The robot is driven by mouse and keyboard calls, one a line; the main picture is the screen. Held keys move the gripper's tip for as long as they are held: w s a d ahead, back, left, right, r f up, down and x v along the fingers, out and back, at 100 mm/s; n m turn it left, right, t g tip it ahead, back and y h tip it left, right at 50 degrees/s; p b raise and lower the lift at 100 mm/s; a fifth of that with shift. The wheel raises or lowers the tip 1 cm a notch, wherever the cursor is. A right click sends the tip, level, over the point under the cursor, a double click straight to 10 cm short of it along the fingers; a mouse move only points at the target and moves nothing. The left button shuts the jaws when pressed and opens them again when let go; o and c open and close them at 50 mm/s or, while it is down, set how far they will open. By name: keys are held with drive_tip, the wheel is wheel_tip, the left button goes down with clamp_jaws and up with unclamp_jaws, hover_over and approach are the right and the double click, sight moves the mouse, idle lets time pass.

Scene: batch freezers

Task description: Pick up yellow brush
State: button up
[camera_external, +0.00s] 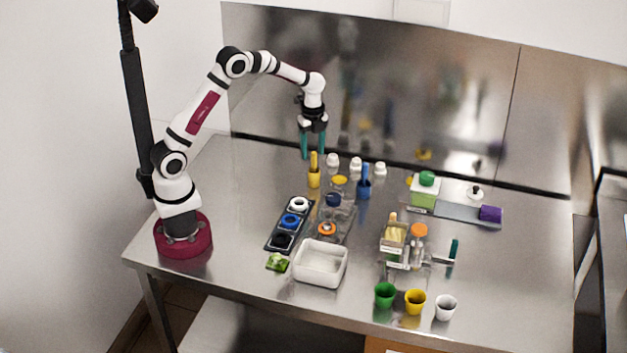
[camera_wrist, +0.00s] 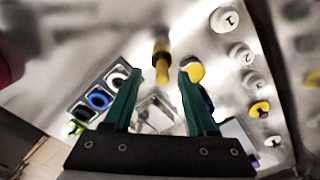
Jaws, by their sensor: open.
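The yellow brush (camera_external: 314,160) stands upright in a small yellow holder (camera_external: 314,181) near the back of the steel table. In the wrist view the brush (camera_wrist: 162,74) shows ahead, in line with the gap between my fingers. My gripper (camera_external: 313,154) points down, its teal fingertips at about the height of the brush's top in the external view. In the wrist view my gripper (camera_wrist: 160,72) is open, with nothing held between its fingers. How far the fingertips are from the brush in depth is hard to tell.
A blue brush in a blue holder (camera_external: 364,188) stands to the right. White-capped jars (camera_external: 333,160) stand close behind. A yellow-lidded jar (camera_external: 340,182) is next to the yellow holder. A rack with rings (camera_external: 290,223) and a white bin (camera_external: 320,264) lie in front. The table's left part is clear.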

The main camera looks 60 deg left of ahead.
sight(314, 167)
wheel_tip(314, 167, down, 5)
drive_tip(key=shift+w+f, duration=0.1)
drive_tip(key=shift+w, duration=0.05)
clamp_jaws()
